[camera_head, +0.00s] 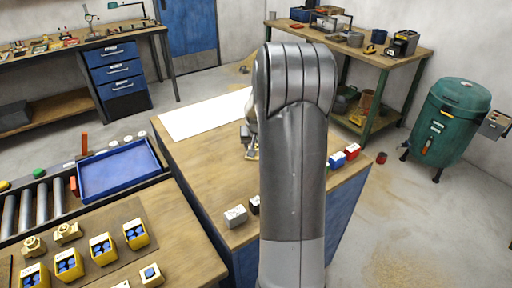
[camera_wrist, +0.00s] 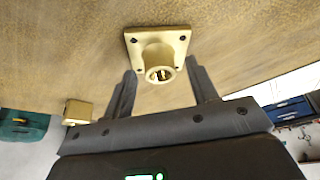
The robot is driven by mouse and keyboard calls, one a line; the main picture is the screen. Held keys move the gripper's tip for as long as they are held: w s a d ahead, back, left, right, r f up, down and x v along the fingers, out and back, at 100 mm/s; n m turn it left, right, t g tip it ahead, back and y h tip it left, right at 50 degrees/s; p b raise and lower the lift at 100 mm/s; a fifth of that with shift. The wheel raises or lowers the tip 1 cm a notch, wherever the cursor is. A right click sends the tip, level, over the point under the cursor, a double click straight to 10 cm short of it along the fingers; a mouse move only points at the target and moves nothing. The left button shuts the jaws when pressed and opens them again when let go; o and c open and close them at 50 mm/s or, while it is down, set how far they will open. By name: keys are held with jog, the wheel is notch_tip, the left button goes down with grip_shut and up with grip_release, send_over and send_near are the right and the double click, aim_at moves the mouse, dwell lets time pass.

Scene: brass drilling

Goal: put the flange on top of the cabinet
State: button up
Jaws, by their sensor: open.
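The brass flange (camera_wrist: 160,52), a square plate with a round hollow neck, is on a wooden surface in the wrist view. My gripper (camera_wrist: 161,70) is open, with one dark fingertip on each side of the flange's neck; I cannot tell whether they touch it. In the head view, my gripper (camera_head: 250,142) shows just left of my arm, over the wood-topped, blue-sided cabinet (camera_head: 205,170). A small brass piece (camera_head: 252,155) below it looks like the flange. My arm hides much of the cabinet top.
A white sheet (camera_head: 205,115) covers the cabinet's back left. A grey block (camera_head: 236,216), a blue block (camera_head: 336,161) and a red block (camera_head: 352,151) stand near its edges. A blue tray (camera_head: 120,170) and brass parts (camera_head: 67,232) are at left. A green tank (camera_head: 452,120) stands at right.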

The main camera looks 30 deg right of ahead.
jog(key=s+a+r+n, duration=0.1)
jog(key=s+a+r, duration=0.35)
jog(key=r, duration=0.35)
jog(key=s+a+r, duration=0.3)
jog(key=a+r, duration=0.3)
jog(key=r, duration=0.1)
jog(key=s+a+r+n+t+y, duration=0.1)
jog(key=s+a+r+n, duration=0.1)
jog(key=s+a, duration=0.7)
jog(key=s+a+r+n+y, duration=0.1)
jog(key=s+a+n, duration=0.2)
jog(key=s+a, duration=0.7)
jog(key=s, duration=0.3)
jog(key=shift+r+t, duration=0.35)
jog(key=shift+t, duration=0.05)
